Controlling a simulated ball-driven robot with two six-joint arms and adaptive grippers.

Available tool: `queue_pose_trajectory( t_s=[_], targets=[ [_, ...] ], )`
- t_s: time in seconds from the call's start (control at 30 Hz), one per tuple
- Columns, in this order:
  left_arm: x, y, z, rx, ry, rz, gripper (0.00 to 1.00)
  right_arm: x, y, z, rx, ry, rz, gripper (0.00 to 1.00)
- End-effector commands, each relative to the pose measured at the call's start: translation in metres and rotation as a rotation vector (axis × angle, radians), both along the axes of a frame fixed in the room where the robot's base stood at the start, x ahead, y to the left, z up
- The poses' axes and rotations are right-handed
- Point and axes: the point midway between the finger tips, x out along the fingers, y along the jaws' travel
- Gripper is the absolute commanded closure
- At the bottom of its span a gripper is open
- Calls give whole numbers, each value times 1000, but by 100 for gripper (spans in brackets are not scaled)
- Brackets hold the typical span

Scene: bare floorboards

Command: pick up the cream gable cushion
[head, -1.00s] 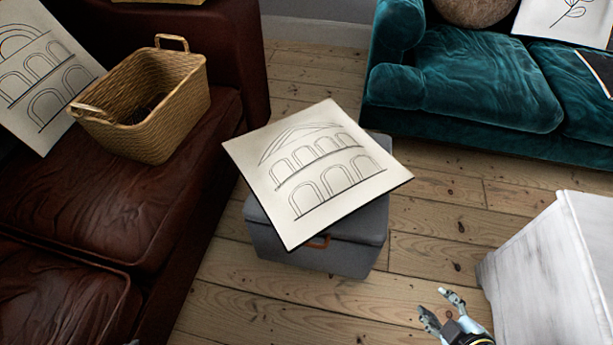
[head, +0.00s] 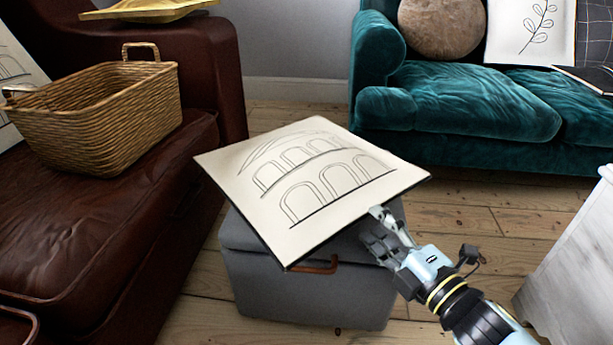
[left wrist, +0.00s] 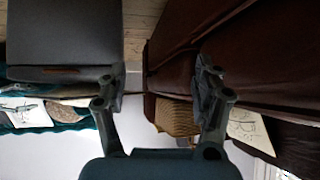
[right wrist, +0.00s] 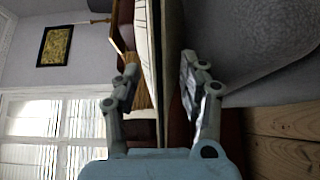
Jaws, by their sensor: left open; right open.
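The cream gable cushion (head: 312,180), a flat square with black arch drawings, lies on top of the grey storage box (head: 310,285) and overhangs its front. My right gripper (head: 378,228) is open at the cushion's right front edge. In the right wrist view the cushion (right wrist: 147,45) shows edge-on, reaching between the open fingers (right wrist: 160,76); I cannot tell whether either finger touches it. My left gripper (left wrist: 160,82) is open and empty in its wrist view, with the grey box (left wrist: 65,35) at upper left; it is outside the head view.
A brown leather sofa (head: 110,225) stands left, bearing a wicker basket (head: 95,120) and part of another drawn cushion (head: 10,70). A teal sofa (head: 470,105) with cushions is behind right. A whitish cabinet (head: 575,260) stands at right. Bare floorboards (head: 490,220) lie between them.

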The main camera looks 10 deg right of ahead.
Motion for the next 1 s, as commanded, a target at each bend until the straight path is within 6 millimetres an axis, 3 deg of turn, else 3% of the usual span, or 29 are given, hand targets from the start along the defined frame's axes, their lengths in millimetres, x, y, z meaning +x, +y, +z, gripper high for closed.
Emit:
queue_pose_trajectory(
  t_s=[0.27, 0.5, 0.83, 1.0],
  targets=[
    [-5, -1, -5, -3, -58, -6, 33, 26, 9, -2, 2, 2, -1, 57],
    [-13, -3, -8, -8, -138, -14, 33, 61, 22, -3, 1, 3, -1, 57],
    [-14, -4, -6, -8, -163, -16, 33, 68, 25, -1, 1, 3, -1, 57],
    [-14, -4, -6, -8, -163, -16, 33, 68, 25, -1, 1, 3, -1, 80]
  ],
)
